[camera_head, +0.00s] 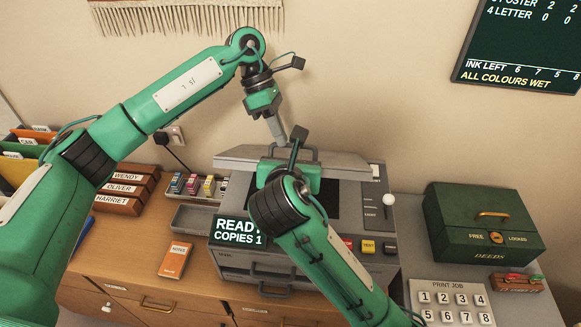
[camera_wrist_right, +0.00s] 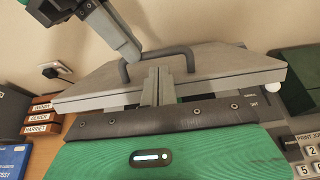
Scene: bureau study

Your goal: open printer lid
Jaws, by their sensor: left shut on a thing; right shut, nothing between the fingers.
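The grey printer (camera_head: 305,262) stands on the desk.
A green deeds box (camera_head: 485,225) and a keypad (camera_head: 450,300) are on the right. Ink cartridges (camera_head: 192,184), labelled wooden blocks (camera_head: 128,190) and an orange notes book (camera_head: 175,260) are left of the printer. The wall is close behind. Both my arms crowd the printer.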

